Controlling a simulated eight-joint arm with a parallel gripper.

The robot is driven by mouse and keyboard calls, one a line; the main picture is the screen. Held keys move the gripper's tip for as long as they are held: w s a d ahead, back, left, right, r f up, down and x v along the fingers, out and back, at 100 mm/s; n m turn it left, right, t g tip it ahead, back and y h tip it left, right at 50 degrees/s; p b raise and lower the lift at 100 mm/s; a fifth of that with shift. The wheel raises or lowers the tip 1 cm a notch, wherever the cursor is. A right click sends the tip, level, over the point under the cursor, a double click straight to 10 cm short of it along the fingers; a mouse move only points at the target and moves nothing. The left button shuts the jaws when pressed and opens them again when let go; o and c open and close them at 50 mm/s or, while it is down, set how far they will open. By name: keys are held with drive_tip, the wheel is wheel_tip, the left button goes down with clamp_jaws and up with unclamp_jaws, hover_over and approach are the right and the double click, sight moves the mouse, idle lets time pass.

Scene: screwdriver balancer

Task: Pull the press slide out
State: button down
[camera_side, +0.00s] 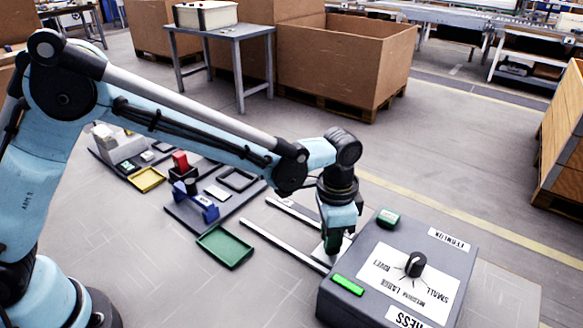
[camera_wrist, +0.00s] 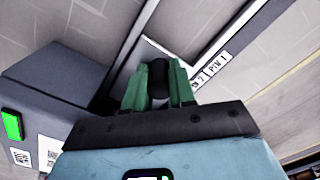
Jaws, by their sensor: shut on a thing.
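The press is a dark grey box with a white-labelled top (camera_side: 405,282), at the lower right of the side view. Two pale parallel rails (camera_side: 285,246) run out from its left side. My gripper (camera_side: 334,246) points down over the rails, close beside the box. In the wrist view its green fingers (camera_wrist: 159,88) are shut on a dark round handle (camera_wrist: 158,68), which appears to belong to the press slide. A pale piece of the slide (camera_side: 321,256) shows below the gripper; the rest is hidden. In the wrist view the press (camera_wrist: 55,95) is at the left.
The press top carries a black selector knob (camera_side: 415,264), a green button (camera_side: 388,217) and a lit green display (camera_side: 348,285). A green tray (camera_side: 224,246) lies left of the rails. A dark board (camera_side: 205,212) with blue and red fixtures lies further back. The rails' outer ends look clear.

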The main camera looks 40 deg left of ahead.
drive_tip(key=shift+a, duration=8.25)
drive_tip(key=c, duration=0.8)
unclamp_jaws()
drive_tip(key=shift+c, duration=0.2)
wheel_tip(320, 180, up, 7)
